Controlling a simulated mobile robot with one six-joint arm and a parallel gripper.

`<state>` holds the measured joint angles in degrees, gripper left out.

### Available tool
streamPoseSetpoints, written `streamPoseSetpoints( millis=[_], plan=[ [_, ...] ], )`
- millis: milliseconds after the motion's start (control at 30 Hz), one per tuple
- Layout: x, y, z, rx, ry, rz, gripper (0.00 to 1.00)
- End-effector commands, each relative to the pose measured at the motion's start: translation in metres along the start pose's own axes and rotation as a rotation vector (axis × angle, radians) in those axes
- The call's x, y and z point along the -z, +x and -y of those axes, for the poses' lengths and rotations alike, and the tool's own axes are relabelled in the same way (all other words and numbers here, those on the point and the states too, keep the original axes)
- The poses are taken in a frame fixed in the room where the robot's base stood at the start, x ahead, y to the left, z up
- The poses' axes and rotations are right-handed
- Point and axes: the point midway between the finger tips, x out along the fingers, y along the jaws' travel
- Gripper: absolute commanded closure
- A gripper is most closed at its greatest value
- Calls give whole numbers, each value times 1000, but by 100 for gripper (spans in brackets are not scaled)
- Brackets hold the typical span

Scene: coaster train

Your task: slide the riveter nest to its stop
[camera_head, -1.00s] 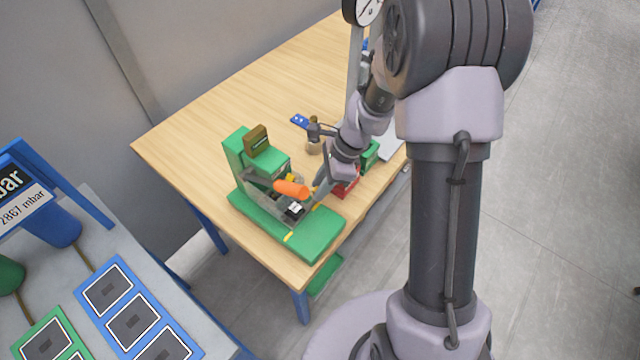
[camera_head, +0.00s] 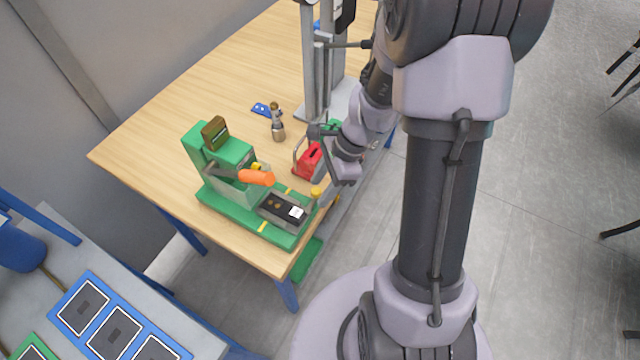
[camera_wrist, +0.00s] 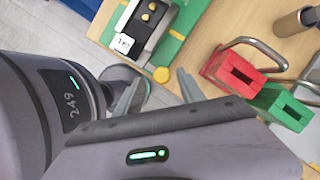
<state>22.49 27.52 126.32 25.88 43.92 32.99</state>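The green riveter (camera_head: 240,185) with an orange lever (camera_head: 256,177) stands near the table's front corner. Its nest (camera_head: 283,208), a dark block with a white label and gold dots, lies on the green base, out from under the press head. A yellow knob (camera_head: 316,192) is at the nest's outer end. The nest (camera_wrist: 146,28) and the knob (camera_wrist: 160,74) also show in the wrist view. My gripper (camera_wrist: 159,77) is open, its fingertips apart on either side of the knob in the picture, with no visible contact. In the head view my gripper (camera_head: 338,181) is right of the knob.
Red (camera_wrist: 232,72) and green (camera_wrist: 285,106) handled blocks stand close to my gripper's right in the wrist view. A grey column stand (camera_head: 318,75) is farther back.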

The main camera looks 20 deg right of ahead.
Motion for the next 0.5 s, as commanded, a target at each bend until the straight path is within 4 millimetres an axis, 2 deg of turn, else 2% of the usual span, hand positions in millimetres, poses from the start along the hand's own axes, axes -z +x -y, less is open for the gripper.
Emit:
streamPoseSetpoints(
  millis=[267, 367, 500],
  plan=[
    [-1, -6, 1, 1, 0, 0, 54],
    [-2, -29, 1, 4, 0, 0, 54],
    [-2, -78, 2, 5, 1, -1, 54]
  ],
)
